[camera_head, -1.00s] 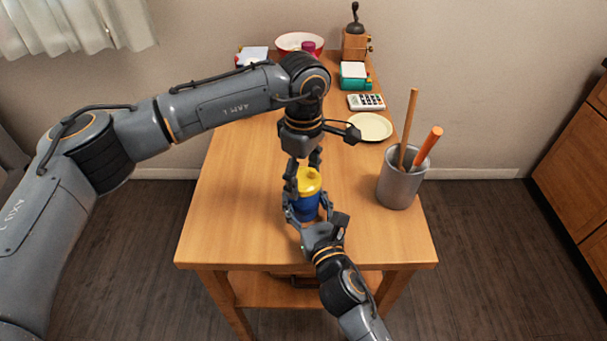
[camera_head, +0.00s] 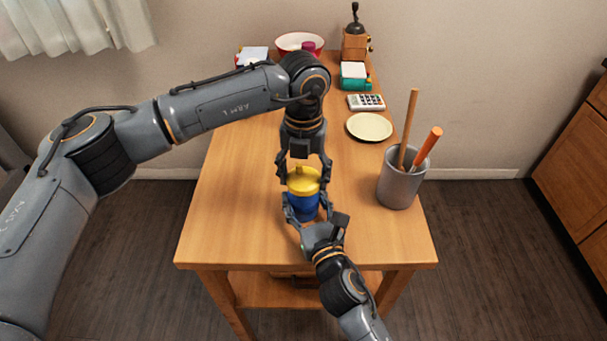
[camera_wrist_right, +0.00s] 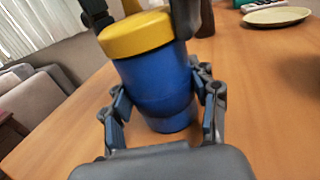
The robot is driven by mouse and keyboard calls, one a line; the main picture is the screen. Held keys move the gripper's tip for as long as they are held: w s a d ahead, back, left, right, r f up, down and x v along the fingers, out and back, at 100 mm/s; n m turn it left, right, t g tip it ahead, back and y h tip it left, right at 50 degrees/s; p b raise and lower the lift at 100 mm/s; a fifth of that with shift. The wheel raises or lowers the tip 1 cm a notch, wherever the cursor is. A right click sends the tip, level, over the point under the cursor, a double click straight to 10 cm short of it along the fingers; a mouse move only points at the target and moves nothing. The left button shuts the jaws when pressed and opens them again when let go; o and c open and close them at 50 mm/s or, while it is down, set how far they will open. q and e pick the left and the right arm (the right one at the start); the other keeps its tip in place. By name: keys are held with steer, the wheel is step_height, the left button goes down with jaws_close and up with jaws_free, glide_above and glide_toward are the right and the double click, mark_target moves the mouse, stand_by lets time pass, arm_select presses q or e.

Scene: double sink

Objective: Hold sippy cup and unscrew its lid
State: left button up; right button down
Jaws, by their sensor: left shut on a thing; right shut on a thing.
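The sippy cup has a blue body (camera_head: 304,207) and a yellow lid (camera_head: 303,184), and stands upright on the table near its front. My left gripper (camera_head: 304,181) comes down from above, shut on the yellow lid with a finger on each side. My right gripper (camera_head: 308,210) comes from the front and is shut on the blue body. In the right wrist view the blue body (camera_wrist_right: 158,85) sits between my right fingers, with the yellow lid (camera_wrist_right: 136,35) on top. The lid's spout is mostly hidden there.
A grey utensil holder (camera_head: 400,186) with a wooden stick and an orange-handled tool stands right of the cup. Behind are a plate (camera_head: 369,127), a calculator-like device (camera_head: 366,102), a green-and-white box (camera_head: 354,76), a grinder (camera_head: 355,40) and a red-rimmed bowl (camera_head: 300,42). The table's left front is clear.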

mark_target(304, 177)
arm_select(q)
steer(key=shift+n, duration=0.5)
steer(key=shift+r, duration=0.2)
steer(key=shift+r, duration=0.9)
steer(key=shift+r, duration=2)
arm_select(e)
steer(key=shift+c, duration=1.5)
jaws_free()
